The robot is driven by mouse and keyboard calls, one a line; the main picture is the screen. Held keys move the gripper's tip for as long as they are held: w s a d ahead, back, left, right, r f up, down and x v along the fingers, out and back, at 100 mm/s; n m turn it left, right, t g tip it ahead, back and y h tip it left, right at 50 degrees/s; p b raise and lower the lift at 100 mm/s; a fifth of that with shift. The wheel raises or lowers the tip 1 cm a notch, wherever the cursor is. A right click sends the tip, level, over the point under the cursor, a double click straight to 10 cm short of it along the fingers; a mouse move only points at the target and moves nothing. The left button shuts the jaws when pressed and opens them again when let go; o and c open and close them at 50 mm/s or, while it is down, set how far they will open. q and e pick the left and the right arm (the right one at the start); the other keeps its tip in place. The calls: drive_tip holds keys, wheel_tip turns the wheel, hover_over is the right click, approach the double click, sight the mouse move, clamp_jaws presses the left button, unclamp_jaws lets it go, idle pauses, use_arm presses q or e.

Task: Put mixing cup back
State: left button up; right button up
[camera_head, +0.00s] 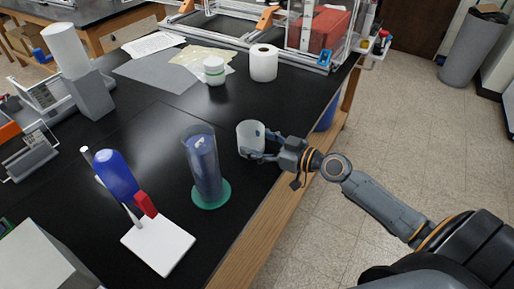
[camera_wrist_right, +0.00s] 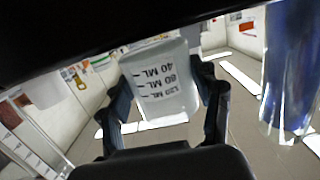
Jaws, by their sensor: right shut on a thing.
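The mixing cup (camera_head: 248,136) is white and translucent, and it is at the right edge of the black bench in the head view. In the right wrist view the cup (camera_wrist_right: 162,84) shows ML marks and sits between the two fingers. My right gripper (camera_head: 262,146) is shut on the cup, with its arm coming in from the right. It also shows in the right wrist view (camera_wrist_right: 168,112). I cannot tell whether the cup touches the bench top. My left gripper is not in view.
A tall blue-grey cylinder (camera_head: 204,165) on a green base stands just left of the cup. A paper roll (camera_head: 263,63) and a small white jar (camera_head: 214,71) stand behind on the black bench (camera_head: 150,110).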

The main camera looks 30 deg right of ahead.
drive_tip(key=shift+f, duration=0.75)
drive_tip(key=shift+f, duration=0.15)
drive_tip(key=o, duration=1)
